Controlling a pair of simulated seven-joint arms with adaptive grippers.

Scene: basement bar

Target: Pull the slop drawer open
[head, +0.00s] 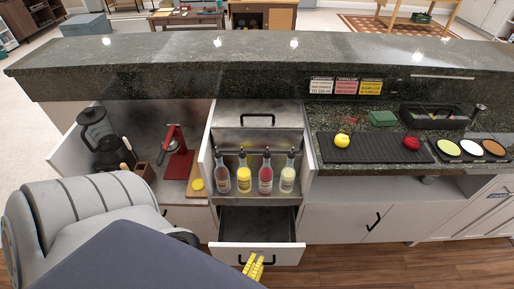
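The slop drawer (285,255) is the low white-fronted drawer under the bottle rack. It stands open toward me, and its dark, empty-looking inside shows behind the front. Its black handle (241,261) is on the front face, partly covered by my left gripper (254,266). The yellow fingers are close together at the middle of the handle and look shut on it. My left arm hides the area left of the drawer. My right gripper is not in view.
Several bottles (265,173) with dark spouts stand in the rack above the drawer. A red press (176,155) and a dark blender (99,133) stand at left. A black mat (375,149) lies on the right counter. Wooden floor (400,268) in front at right is clear.

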